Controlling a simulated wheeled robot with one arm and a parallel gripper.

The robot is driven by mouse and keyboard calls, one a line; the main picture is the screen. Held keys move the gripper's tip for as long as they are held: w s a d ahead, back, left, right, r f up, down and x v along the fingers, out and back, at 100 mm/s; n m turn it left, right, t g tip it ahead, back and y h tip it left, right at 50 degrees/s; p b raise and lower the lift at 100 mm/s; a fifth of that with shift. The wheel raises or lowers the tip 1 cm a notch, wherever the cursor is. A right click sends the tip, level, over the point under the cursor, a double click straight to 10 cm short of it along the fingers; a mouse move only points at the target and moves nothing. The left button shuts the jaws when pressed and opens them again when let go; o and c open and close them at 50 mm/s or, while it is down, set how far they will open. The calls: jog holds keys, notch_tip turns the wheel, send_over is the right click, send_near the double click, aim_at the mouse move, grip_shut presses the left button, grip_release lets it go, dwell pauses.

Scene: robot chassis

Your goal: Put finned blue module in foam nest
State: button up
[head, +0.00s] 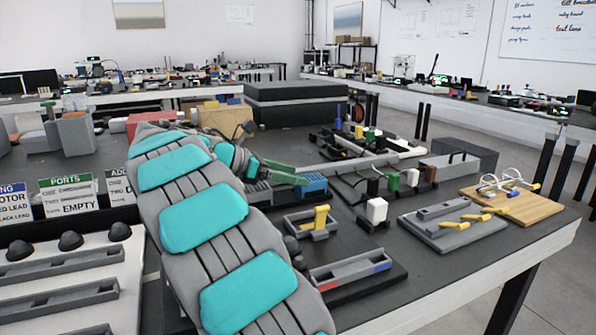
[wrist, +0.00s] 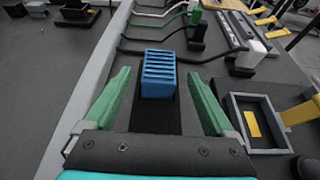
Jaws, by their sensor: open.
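The finned blue module (wrist: 158,68) stands on the dark surface in the wrist view, with its row of fins on top. In the head view the module (head: 315,183) shows beside my green fingers. My gripper (wrist: 158,76) is open, with one finger on each side of the module and visible gaps to both. In the head view my gripper (head: 290,173) is partly hidden by my arm. A flat black strip (wrist: 155,116) lies just on the near side of the module. I cannot tell for certain which thing is the foam nest.
A grey square frame (wrist: 235,106) with a yellow lever stands right of my gripper. A grey tray (head: 352,269) lies near the front edge. A wooden board (head: 530,207) sits at the right.

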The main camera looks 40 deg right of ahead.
jog(key=v, duration=0.8)
jog(key=shift+w+a+r+p, duration=0.15)
jog(key=shift+a+p, duration=0.05)
jog(key=shift+p, duration=0.1)
jog(key=shift+w+a+r, duration=0.1)
jog(key=shift+a+r, duration=0.1)
jog(key=shift+a, duration=0.3)
